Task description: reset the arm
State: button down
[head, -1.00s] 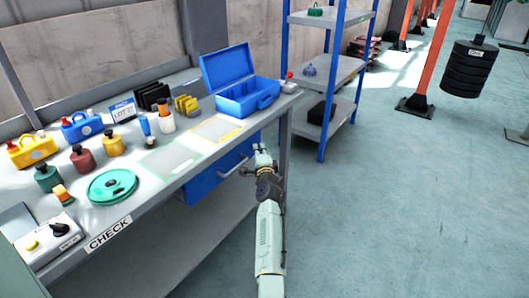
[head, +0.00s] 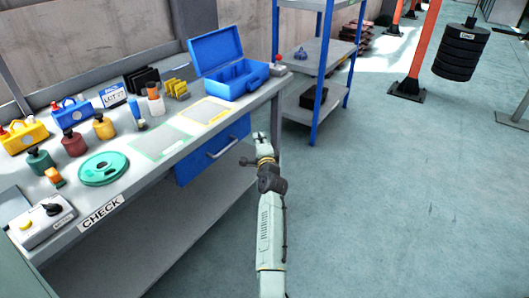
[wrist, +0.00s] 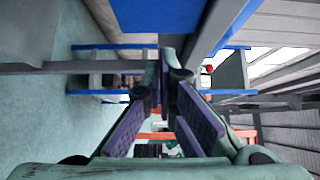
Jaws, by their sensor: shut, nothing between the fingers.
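My arm reaches up from the bottom of the head view, off the bench's right front edge. My gripper (head: 261,137) is at its far end, in front of the bench's right end and right of the blue drawer (head: 213,151). In the wrist view my gripper (wrist: 168,62) shows its purple-padded fingers converging at the tips, shut with nothing between them. In the head view the gripper is small and partly seen from behind. It appears clear of the bench.
The workbench (head: 100,240) on the left carries a blue toolbox (head: 232,82), a green disc (head: 103,168), bottles and small cases. A blue-posted shelf (head: 318,50) stands behind. Black weights (head: 461,52) hang at the right. The floor right of my arm is open.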

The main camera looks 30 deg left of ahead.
jog(key=v, duration=0.7)
